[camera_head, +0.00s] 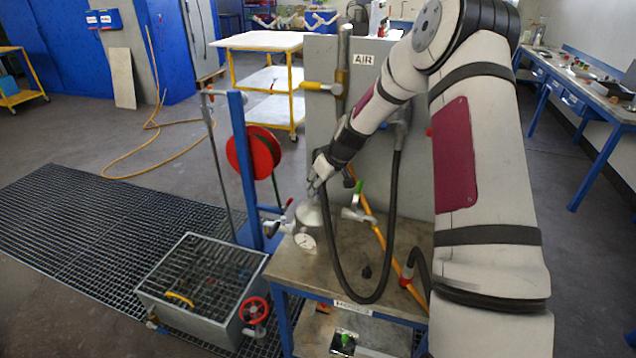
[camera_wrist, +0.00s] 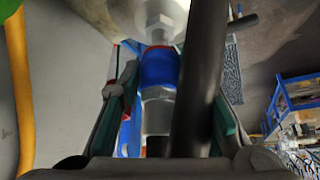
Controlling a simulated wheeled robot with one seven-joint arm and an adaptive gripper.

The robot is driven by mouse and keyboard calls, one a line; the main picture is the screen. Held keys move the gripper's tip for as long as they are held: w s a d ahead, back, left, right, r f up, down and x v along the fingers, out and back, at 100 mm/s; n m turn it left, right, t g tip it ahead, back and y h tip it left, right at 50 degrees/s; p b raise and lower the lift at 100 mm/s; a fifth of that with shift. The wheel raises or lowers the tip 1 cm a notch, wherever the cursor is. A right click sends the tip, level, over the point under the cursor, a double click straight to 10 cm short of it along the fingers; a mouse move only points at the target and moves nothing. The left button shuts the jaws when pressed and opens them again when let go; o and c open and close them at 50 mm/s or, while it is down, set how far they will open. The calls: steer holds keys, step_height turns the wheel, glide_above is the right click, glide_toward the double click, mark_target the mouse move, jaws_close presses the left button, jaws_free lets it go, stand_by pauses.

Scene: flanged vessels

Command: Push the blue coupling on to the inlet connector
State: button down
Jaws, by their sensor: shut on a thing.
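In the wrist view the blue coupling (camera_wrist: 158,68) is between the fingers of my gripper (camera_wrist: 168,75), which is shut on it. A pale metal fitting (camera_wrist: 157,115) is below the coupling. The metal inlet connector (camera_wrist: 160,27) is directly above it, in line, at the pale vessel. I cannot tell whether the coupling is seated on it. A black hose (camera_wrist: 200,75) crosses in front and hides part of the right side. In the head view my gripper (camera_head: 318,178) is just above the grey vessel (camera_head: 308,214); the coupling is too small to make out there.
The black hose (camera_head: 372,297) loops down from the grey AIR panel (camera_head: 322,75). A yellow pipe (camera_head: 380,245) slants beside it. A grate-topped box (camera_head: 200,285) stands at left.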

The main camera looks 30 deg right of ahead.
mark_target(318, 195)
steer(key=shift+f, duration=0.25)
steer(key=shift+f, duration=0.35)
steer(key=shift+f, duration=0.35)
steer(key=shift+f, duration=0.35)
steer(key=shift+f, duration=0.25)
steer(key=c, duration=1.1)
jaws_free()
